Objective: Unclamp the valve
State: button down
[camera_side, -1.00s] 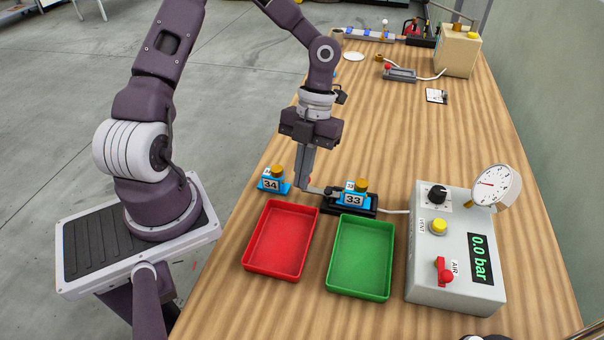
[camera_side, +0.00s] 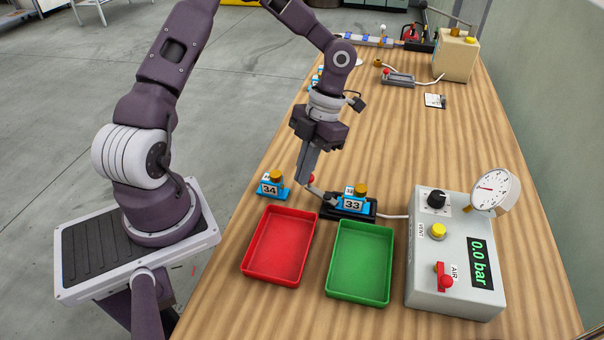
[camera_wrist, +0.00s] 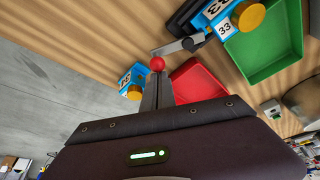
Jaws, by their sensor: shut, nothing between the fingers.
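The blue valve 33 (camera_side: 353,203), with its orange cap, sits in a black clamp fixture (camera_side: 366,215). The wrist view also shows valve 33 (camera_wrist: 222,27). A grey clamp lever (camera_wrist: 176,47) with a red ball knob (camera_wrist: 157,63) sticks out from the fixture's left side. In the side view the knob (camera_side: 311,179) shows just beside my fingers. My gripper (camera_side: 304,189) is shut and empty, tilted, with its fingertips at the knob. Whether they touch it I cannot tell. In the wrist view my closed fingertips (camera_wrist: 157,76) overlap the knob's lower edge.
A second blue valve, 34 (camera_side: 270,186), stands left of my fingers. A red tray (camera_side: 247,258) and a green tray (camera_side: 331,275) lie in front. A grey pressure box (camera_side: 455,295) at right reads 0.0 bar. The wood table (camera_side: 420,140) behind the fixture is mostly clear.

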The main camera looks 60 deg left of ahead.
jog(key=shift+w+a, duration=0.25)
jog(key=shift+w, duration=0.5)
jog(key=shift+w+a, duration=0.2)
jog(key=shift+w, duration=0.55)
jog(key=shift+w+d, duration=0.1)
jog(key=shift+w, duration=0.7)
jog(key=shift+w+d, duration=0.2)
jog(key=shift+w, duration=0.25)
jog(key=shift+w+d+r, duration=0.1)
jog(key=shift+w+d, duration=0.05)
jog(key=shift+w, duration=0.2)
jog(key=s+a, duration=0.1)
jog(key=a, duration=0.1)
jog(key=s+a, duration=0.1)
jog(key=shift+s+a+r, duration=0.4)
jog(key=w+d+r, duration=0.1)
jog(key=d+r, duration=0.2)
jog(key=r, duration=0.6)
jog(key=shift+w+r, duration=0.15)
jog(key=shift+w, duration=0.25)
